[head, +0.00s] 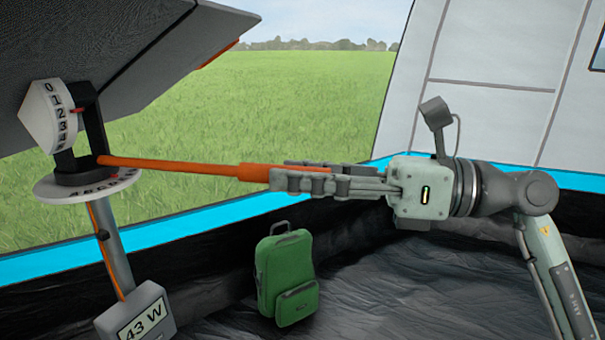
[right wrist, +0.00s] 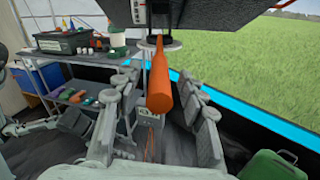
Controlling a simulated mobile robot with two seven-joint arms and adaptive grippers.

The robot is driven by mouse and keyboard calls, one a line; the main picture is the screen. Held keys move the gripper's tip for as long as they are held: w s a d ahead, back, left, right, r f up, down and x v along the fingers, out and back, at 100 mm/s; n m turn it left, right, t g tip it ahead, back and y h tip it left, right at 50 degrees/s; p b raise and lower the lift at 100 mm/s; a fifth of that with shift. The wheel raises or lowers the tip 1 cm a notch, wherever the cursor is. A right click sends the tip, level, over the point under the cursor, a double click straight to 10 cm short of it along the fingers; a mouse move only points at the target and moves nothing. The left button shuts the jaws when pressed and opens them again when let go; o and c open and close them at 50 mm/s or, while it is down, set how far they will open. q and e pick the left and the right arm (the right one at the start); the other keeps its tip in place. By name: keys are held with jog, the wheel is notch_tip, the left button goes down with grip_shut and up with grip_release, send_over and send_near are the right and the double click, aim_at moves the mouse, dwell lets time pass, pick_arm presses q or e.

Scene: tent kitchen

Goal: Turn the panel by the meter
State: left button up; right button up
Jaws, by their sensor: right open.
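The dark panel (head: 110,45) hangs tilted at the upper left in the head view. Below it a white tilt dial (head: 48,115) shows 0 to 4 beside a small red pointer. A flat lettered disc (head: 70,192) sits under the black bracket. An orange handle (head: 190,163) reaches right from the bracket. The meter (head: 142,318) on the post below reads 43 W. My right gripper (head: 282,174) is open, with fingers on either side of the handle's thick end. The handle also lies between the fingers in the right wrist view (right wrist: 160,90); contact is unclear.
A green suitcase (head: 286,275) stands on the dark tent floor below my right gripper. The right wrist view shows a shelf (right wrist: 85,95) with boxes and small items at left. Open grass lies beyond the blue-edged tent wall.

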jog(key=s+d, duration=0.2)
jog(key=d, duration=1)
jog(key=shift+w+a, duration=0.1)
